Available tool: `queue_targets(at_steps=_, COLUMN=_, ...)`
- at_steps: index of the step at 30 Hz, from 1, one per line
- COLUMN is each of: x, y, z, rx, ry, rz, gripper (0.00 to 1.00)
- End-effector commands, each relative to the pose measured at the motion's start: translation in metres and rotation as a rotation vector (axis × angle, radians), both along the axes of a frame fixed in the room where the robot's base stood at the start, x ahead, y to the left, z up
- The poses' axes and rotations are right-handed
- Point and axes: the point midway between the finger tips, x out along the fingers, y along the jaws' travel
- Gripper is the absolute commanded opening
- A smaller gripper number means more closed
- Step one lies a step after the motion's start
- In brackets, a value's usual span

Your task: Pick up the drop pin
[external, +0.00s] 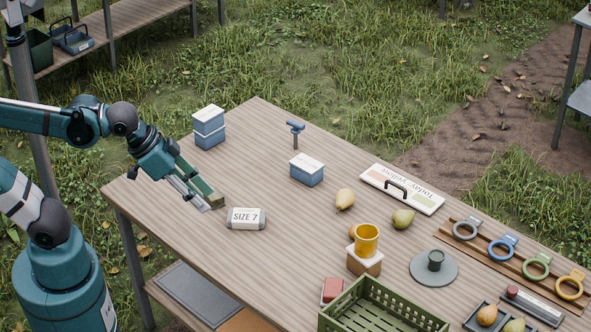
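A blue T-handled pin (296,132) stands upright on the table toward the back; it is the only thing I see that looks like the drop pin. Its lower end meets the tabletop or a hole in it; I cannot tell which. My gripper (208,203) is at the table's left side, pointing down and to the right, well apart from the pin. A green and tan bar-like piece (203,187) shows beside its grey finger; I cannot tell whether it is part of the gripper or held.
Blue boxes with white lids (307,170) (209,127) flank the pin. A "SIZE 7" block (246,218) lies right of my gripper.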

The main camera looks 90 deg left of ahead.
Motion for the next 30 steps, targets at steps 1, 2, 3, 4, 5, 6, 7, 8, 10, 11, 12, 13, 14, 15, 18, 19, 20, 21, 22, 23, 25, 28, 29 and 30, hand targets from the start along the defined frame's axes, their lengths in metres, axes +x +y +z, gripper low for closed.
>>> queue_targets(at_steps=1, x=0.008, y=0.005, z=0.005, rx=-0.008, ry=0.006, rz=0.024, gripper=0.27)
queue_targets(at_steps=2, x=0.012, y=0.008, z=0.007, rx=-0.016, ry=0.011, rz=0.039, gripper=0.27)
queue_targets(at_steps=3, x=0.018, y=0.012, z=0.01, rx=-0.024, ry=0.016, rz=0.06, gripper=0.27)
queue_targets(at_steps=4, x=0.022, y=0.015, z=0.013, rx=-0.031, ry=0.02, rz=0.077, gripper=0.27)
queue_targets(at_steps=5, x=0.026, y=0.019, z=0.015, rx=-0.038, ry=0.025, rz=0.095, gripper=0.27)
queue_targets(at_steps=6, x=0.032, y=0.023, z=0.018, rx=-0.047, ry=0.031, rz=0.115, gripper=0.27)
queue_targets(at_steps=7, x=0.036, y=0.026, z=0.02, rx=-0.054, ry=0.036, rz=0.132, gripper=0.27)
queue_targets(at_steps=8, x=0.041, y=0.029, z=0.022, rx=-0.06, ry=0.039, rz=0.148, gripper=0.27)
queue_targets(at_steps=10, x=0.051, y=0.038, z=0.026, rx=-0.076, ry=0.05, rz=0.188, gripper=0.27)
queue_targets(at_steps=11, x=0.056, y=0.041, z=0.028, rx=-0.082, ry=0.054, rz=0.204, gripper=0.27)
queue_targets(at_steps=12, x=0.061, y=0.046, z=0.03, rx=-0.092, ry=0.06, rz=0.225, gripper=0.27)
queue_targets(at_steps=13, x=0.066, y=0.05, z=0.032, rx=-0.098, ry=0.064, rz=0.242, gripper=0.27)
queue_targets(at_steps=14, x=0.07, y=0.054, z=0.033, rx=-0.105, ry=0.067, rz=0.26, gripper=0.27)
queue_targets(at_steps=15, x=0.077, y=0.059, z=0.036, rx=-0.114, ry=0.072, rz=0.281, gripper=0.27)
queue_targets(at_steps=18, x=0.091, y=0.072, z=0.04, rx=-0.135, ry=0.086, rz=0.337, gripper=0.27)
queue_targets(at_steps=19, x=0.096, y=0.077, z=0.041, rx=-0.141, ry=0.089, rz=0.354, gripper=0.27)
queue_targets(at_steps=20, x=0.1, y=0.081, z=0.042, rx=-0.147, ry=0.092, rz=0.371, gripper=0.27)
queue_targets(at_steps=21, x=0.106, y=0.086, z=0.043, rx=-0.157, ry=0.097, rz=0.393, gripper=0.27)
queue_targets(at_steps=22, x=0.111, y=0.091, z=0.044, rx=-0.162, ry=0.101, rz=0.409, gripper=0.27)
queue_targets(at_steps=23, x=0.115, y=0.095, z=0.045, rx=-0.169, ry=0.105, rz=0.427, gripper=0.27)
queue_targets(at_steps=25, x=0.125, y=0.106, z=0.046, rx=-0.184, ry=0.114, rz=0.466, gripper=0.27)
queue_targets(at_steps=28, x=0.14, y=0.122, z=0.048, rx=-0.205, ry=0.124, rz=0.523, gripper=0.27)
queue_targets(at_steps=29, x=0.144, y=0.126, z=0.048, rx=-0.21, ry=0.128, rz=0.54, gripper=0.27)
queue_targets(at_steps=30, x=0.15, y=0.133, z=0.048, rx=-0.219, ry=0.132, rz=0.562, gripper=0.27)
